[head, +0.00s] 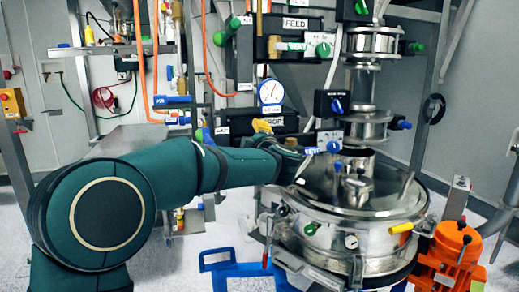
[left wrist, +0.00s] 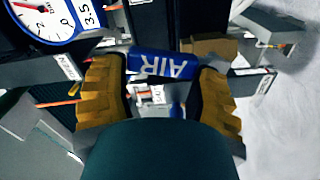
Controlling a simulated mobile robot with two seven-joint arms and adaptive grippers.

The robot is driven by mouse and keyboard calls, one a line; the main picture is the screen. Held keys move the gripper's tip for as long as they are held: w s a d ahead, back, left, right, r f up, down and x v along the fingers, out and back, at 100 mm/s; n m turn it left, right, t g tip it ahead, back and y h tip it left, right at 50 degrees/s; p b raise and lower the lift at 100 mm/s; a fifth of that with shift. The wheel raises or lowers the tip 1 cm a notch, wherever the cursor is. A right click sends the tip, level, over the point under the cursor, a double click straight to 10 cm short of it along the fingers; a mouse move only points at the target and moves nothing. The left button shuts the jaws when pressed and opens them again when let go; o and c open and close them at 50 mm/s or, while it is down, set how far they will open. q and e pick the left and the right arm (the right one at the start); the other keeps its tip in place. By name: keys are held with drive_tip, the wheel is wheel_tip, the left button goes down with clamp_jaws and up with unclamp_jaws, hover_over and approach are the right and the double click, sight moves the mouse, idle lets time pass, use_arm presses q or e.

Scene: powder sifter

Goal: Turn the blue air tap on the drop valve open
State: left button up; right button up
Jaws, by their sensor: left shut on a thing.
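The blue air tap (left wrist: 157,63), lettered AIR, lies crosswise between the two yellow-brown fingers of my left gripper (left wrist: 158,75) in the left wrist view. The gripper is shut on it, one finger at each end. In the head view my left arm reaches in from the left, and a yellow finger (head: 262,126) shows at the black box labelled DROP (head: 238,122). The tap itself is hidden there behind my gripper and wrist. My right gripper is not in view.
A round dial gauge (head: 271,92) is above the DROP box; it shows close by in the left wrist view (left wrist: 38,18). The steel sifter (head: 365,240) stands right of my gripper, with an orange motor (head: 455,245). A FEED box (head: 305,24) is higher up.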

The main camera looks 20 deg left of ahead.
use_arm(q)
drive_tip(key=shift+s+a+r+n+b, duration=0.1)
drive_tip(key=shift+s+a+n+b, duration=0.1)
drive_tip(key=shift+a+n+b, duration=0.35)
drive_tip(key=shift+s+a+r+n+b, duration=0.1)
drive_tip(key=shift+s+a+n+b, duration=0.15)
drive_tip(key=shift+n+b, duration=0.6)
drive_tip(key=shift+n, duration=0.3)
drive_tip(key=o, duration=1.3)
drive_tip(key=shift+w, duration=0.1)
drive_tip(key=shift+o, duration=0.5)
drive_tip(key=shift+w+f, duration=0.2)
drive_tip(key=shift+f, duration=0.05)
drive_tip(key=v, duration=1.2)
